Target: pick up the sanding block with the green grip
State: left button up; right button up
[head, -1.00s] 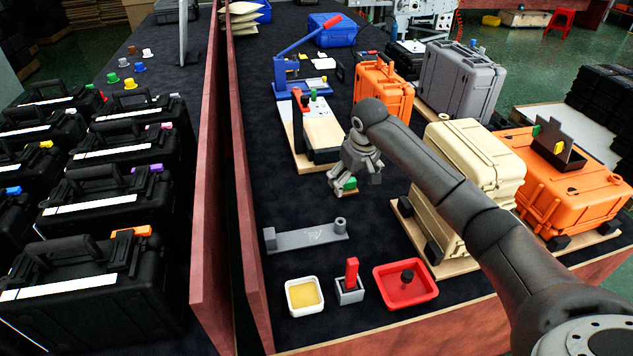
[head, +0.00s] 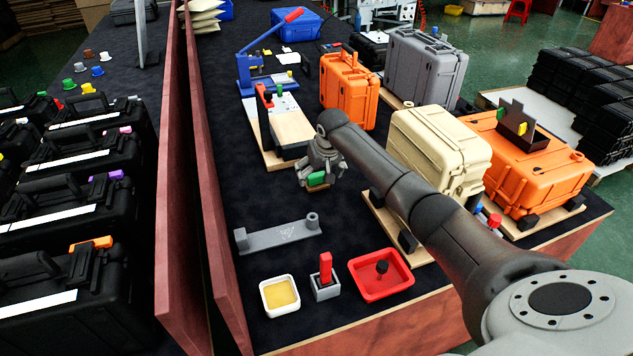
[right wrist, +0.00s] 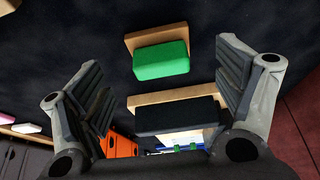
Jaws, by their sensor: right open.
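The sanding block with the green grip (head: 317,178) lies on the dark table top, partly behind my right gripper (head: 322,172) in the head view. In the right wrist view its green grip (right wrist: 161,61) and tan base show clearly, ahead of and between the two fingers of my right gripper (right wrist: 165,85). The fingers are spread wide apart. Nothing is held between them, and no finger visibly touches the block. My left gripper is in neither view.
A wooden board with a black-and-red fixture (head: 280,130) stands just behind the block. A cream case (head: 440,150) is to the right. A grey bracket (head: 280,235), a yellow-filled white tray (head: 280,296) and a red tray (head: 365,288) lie nearer. Bare table surrounds the block.

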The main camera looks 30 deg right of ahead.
aim_at(317, 174)
jog(key=x, duration=0.2)
jog(key=shift+w+f, duration=0.25)
jog(key=shift+w, duration=0.2)
jog(key=shift+x, duration=0.85)
jog(key=shift+d, duration=0.1)
jog(key=c, duration=1.2)
jog(key=shift+r, duration=0.15)
jog(key=shift+r+b, duration=0.3)
jog(key=shift+r, duration=0.3)
jog(key=s+a+r, duration=0.2)
jog(key=s+r, duration=0.2)
jog(key=s+a+r, duration=0.6)
jog(key=s+r, duration=0.1)
jog(key=shift+s+r+p, duration=0.3)
